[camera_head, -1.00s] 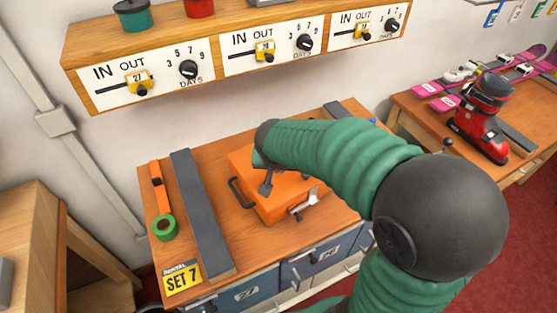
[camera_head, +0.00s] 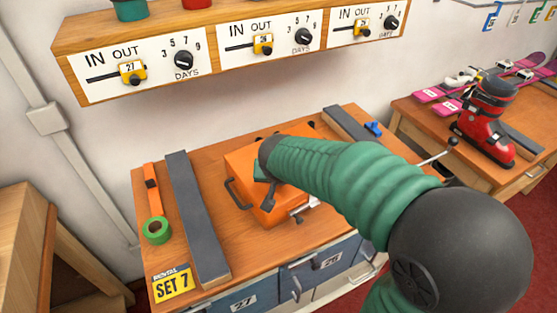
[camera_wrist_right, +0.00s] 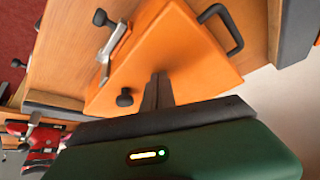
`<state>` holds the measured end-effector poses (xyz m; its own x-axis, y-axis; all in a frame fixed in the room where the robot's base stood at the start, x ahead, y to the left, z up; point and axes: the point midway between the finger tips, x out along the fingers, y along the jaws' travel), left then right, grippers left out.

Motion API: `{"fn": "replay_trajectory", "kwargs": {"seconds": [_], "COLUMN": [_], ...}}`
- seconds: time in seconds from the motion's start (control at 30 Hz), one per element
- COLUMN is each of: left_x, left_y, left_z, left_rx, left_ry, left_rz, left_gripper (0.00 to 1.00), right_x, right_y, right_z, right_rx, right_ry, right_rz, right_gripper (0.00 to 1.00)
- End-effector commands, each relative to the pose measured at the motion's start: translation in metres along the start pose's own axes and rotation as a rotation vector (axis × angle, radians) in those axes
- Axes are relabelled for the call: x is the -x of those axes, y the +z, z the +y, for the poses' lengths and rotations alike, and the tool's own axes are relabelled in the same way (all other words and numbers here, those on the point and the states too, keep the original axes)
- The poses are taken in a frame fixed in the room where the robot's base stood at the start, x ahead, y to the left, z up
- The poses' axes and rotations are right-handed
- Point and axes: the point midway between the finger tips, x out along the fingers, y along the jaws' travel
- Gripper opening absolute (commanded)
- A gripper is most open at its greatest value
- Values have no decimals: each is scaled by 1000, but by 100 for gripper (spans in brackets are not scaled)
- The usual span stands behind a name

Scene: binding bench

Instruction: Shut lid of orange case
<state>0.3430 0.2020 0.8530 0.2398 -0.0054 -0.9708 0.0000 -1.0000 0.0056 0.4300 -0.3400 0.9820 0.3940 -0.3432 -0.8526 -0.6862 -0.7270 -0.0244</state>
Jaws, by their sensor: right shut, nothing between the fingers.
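The orange case (camera_head: 240,173) sits on the wooden bench, with a dark handle on its left side and a metal latch (camera_head: 301,211) at its front. Its orange top looks flat and down, but my right arm hides much of it and the far edge. In the right wrist view the flat orange top (camera_wrist_right: 185,45), the handle and the latch show from close by. My right gripper (camera_head: 267,196) is shut and empty, its tips at or just above the top near the front. It also shows in the right wrist view (camera_wrist_right: 157,80). My left gripper is not in view.
A long grey bar (camera_head: 197,215) lies left of the case, beside an orange strap and green tape roll (camera_head: 156,230). Another grey bar (camera_head: 347,123) and a small blue object (camera_head: 373,128) lie behind right. A red ski boot (camera_head: 487,120) stands on the right bench.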

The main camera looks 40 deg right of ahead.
Motion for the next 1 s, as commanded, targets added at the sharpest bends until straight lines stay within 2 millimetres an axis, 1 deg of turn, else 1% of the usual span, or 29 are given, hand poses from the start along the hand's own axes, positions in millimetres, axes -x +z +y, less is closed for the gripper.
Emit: {"fn": "replay_trajectory", "kwargs": {"seconds": [0.03,0.1,0.17,0.27,0.73,0.83,1.0], "left_x": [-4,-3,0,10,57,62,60], "left_y": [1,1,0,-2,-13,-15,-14], "left_z": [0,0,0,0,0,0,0], "left_rx": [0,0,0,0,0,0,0], "left_ry": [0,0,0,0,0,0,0], "left_rz": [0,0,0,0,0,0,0], "left_gripper": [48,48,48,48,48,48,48], "right_x": [-14,-13,-10,0,56,62,60], "right_y": [25,24,22,16,-17,-22,-22], "right_z": [5,5,4,3,4,3,3], "right_rx": [13,14,15,15,10,10,9], "right_ry": [27,27,26,25,21,21,20], "right_rz": [-56,-56,-55,-55,-42,-42,-40], "right_gripper": [0,0,0,0,0,0,0]}}
